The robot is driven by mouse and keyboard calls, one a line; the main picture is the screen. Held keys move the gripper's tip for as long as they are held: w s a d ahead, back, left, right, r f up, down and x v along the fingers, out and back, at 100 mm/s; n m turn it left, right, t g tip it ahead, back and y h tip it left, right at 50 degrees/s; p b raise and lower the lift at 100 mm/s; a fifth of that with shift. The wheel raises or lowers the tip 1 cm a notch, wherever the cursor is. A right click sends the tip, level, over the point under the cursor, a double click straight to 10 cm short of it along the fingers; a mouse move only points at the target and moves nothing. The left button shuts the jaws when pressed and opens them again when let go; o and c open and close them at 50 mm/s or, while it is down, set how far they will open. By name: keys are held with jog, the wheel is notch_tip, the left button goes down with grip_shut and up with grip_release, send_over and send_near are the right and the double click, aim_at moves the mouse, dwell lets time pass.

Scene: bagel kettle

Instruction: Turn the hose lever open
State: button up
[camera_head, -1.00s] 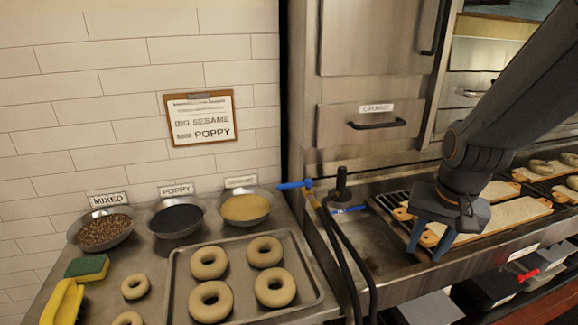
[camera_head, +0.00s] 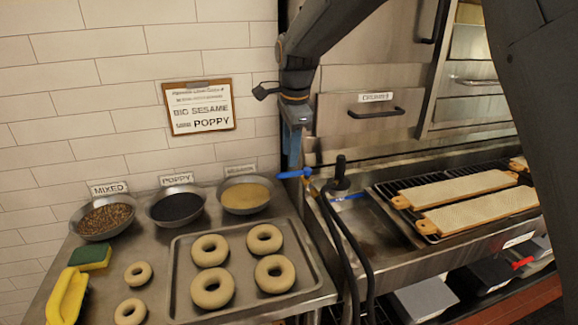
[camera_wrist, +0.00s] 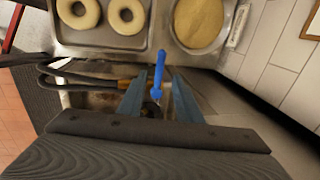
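The hose lever (camera_head: 295,174) is a blue handle at the top of the black hose (camera_head: 338,235), by the sink's left edge, lying roughly level and pointing left in the head view. My gripper (camera_head: 292,160) points down just above it. In the wrist view the blue lever (camera_wrist: 159,70) shows in the gap between the two blue-grey fingers of my gripper (camera_wrist: 158,78), which are apart. No contact is visible, and I cannot tell the exact height left between fingertips and lever.
A bowl of sesame (camera_head: 246,196) and a tray of bagels (camera_head: 313,277) are close to the lever's left. A black upright knob (camera_head: 340,172) stands right of it. The sink basin (camera_head: 385,232) and boards on a rack (camera_head: 455,190) lie further right.

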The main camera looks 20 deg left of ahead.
aim_at(289, 173)
jog(key=f, duration=0.2)
jog(key=f+p, duration=0.1)
jog(key=f, duration=0.1)
jog(key=w+f, duration=0.1)
jog(key=f, duration=0.1)
jog(key=shift+a+p, duration=0.25)
jog(key=shift+p, duration=0.1)
grip_shut()
